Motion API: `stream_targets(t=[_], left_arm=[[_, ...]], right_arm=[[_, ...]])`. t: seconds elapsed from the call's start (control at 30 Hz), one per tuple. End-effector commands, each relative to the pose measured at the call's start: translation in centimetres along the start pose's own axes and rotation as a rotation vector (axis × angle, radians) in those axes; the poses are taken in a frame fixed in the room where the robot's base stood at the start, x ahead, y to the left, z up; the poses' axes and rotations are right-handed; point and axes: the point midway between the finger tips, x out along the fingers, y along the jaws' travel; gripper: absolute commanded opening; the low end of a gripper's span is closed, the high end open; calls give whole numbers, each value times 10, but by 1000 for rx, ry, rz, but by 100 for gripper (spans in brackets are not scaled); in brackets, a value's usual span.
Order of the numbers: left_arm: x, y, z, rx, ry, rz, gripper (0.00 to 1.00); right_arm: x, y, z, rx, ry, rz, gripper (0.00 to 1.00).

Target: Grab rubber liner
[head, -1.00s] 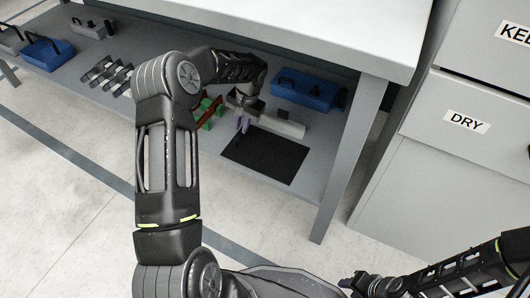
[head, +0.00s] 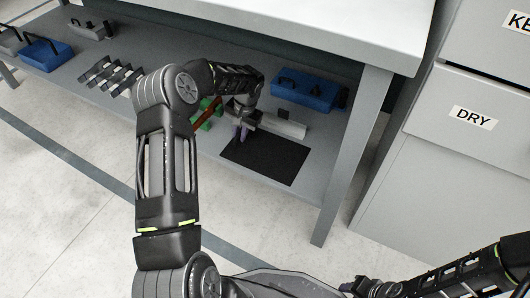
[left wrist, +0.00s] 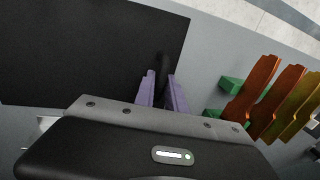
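A flat black sheet, which looks like the rubber liner (head: 268,158), lies on the grey lower shelf. It fills the upper left of the left wrist view (left wrist: 80,50). My left gripper (head: 240,134) points down at the sheet's back left part. Its purple fingers (left wrist: 162,92) stand apart. A dark, narrow, upright piece (left wrist: 162,68) shows between and beyond the fingertips; I cannot tell whether the fingers touch it. My right gripper (head: 350,287) is far from the sheet, low in the head view; its fingers are not clear.
A blue toolbox (head: 305,92) and a pale bar (head: 284,126) lie behind the sheet. Green holders with orange and yellow pieces (left wrist: 262,95) stand beside the left gripper. The white tabletop (head: 330,30) overhangs the shelf; a grey leg (head: 350,150) stands at right.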

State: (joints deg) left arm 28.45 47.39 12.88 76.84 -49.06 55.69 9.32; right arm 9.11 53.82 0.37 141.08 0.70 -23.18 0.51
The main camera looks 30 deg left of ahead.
Motion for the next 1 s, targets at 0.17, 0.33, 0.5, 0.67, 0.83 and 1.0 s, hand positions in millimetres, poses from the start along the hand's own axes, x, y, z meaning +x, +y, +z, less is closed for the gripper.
stream_targets(t=[0.17, 0.33, 0.5, 0.67, 0.83, 1.0], left_arm=[[0, 0, 0, 0, 0, 0, 15], [0, 0, 0, 0, 0, 0, 15], [0, 0, 0, 0, -1, 0, 5], [0, 0, 0, 0, -1, 0, 0], [0, 0, 0, 0, -1, 0, 0], [0, 0, 0, 0, -1, 0, 0]], right_arm=[[0, 0, 0, 0, 0, 0, 36], [0, 0, 0, 0, 0, 0, 36], [0, 0, 0, 0, 0, 0, 36], [0, 0, 0, 0, 0, 0, 36], [0, 0, 0, 0, 0, 0, 36], [0, 0, 0, 0, 0, 0, 36]])
